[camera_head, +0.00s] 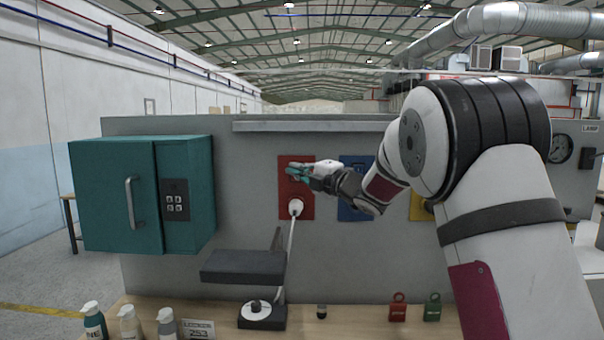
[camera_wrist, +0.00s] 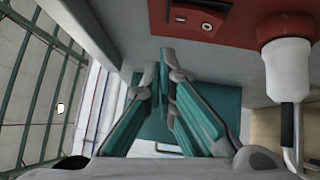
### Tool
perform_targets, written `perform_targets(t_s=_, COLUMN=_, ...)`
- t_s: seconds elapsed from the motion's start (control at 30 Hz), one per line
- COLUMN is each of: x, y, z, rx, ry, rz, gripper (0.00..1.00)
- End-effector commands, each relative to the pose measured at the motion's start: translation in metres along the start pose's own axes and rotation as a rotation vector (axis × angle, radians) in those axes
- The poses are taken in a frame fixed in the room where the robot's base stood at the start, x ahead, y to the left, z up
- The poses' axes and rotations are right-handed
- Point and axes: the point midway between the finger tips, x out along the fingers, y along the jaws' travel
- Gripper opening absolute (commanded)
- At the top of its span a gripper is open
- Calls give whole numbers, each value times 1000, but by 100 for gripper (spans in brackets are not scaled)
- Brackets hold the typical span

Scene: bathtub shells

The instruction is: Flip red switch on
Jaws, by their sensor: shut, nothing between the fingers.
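The red switch plate (camera_head: 285,207) is mounted on the grey wall panel, left of a blue plate. My gripper (camera_head: 292,172) is in front of the red plate's upper half and hides the switch in the head view. In the wrist view my gripper (camera_wrist: 160,65) has its fingertips together, empty, a little below the switch. I cannot tell whether they touch the plate, nor the switch's position.
A white plug (camera_head: 295,207) with a cable sits low on the red plate; the plug (camera_wrist: 285,65) is right of my fingers in the wrist view. A teal cabinet (camera_head: 115,195) stands out at left. A blue plate (camera_head: 350,208) is at right. Bottles and padlocks stand on the bench below.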

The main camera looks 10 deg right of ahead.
Motion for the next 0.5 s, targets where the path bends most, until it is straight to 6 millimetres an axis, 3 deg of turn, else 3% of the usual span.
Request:
perform_targets(t_s=0.07, x=4, y=0, z=-3, rx=0, ry=1, rz=0, gripper=0)
perform_targets(t_s=0.5, x=-55, y=12, z=0, rx=-1, ry=-3, rz=0, gripper=0)
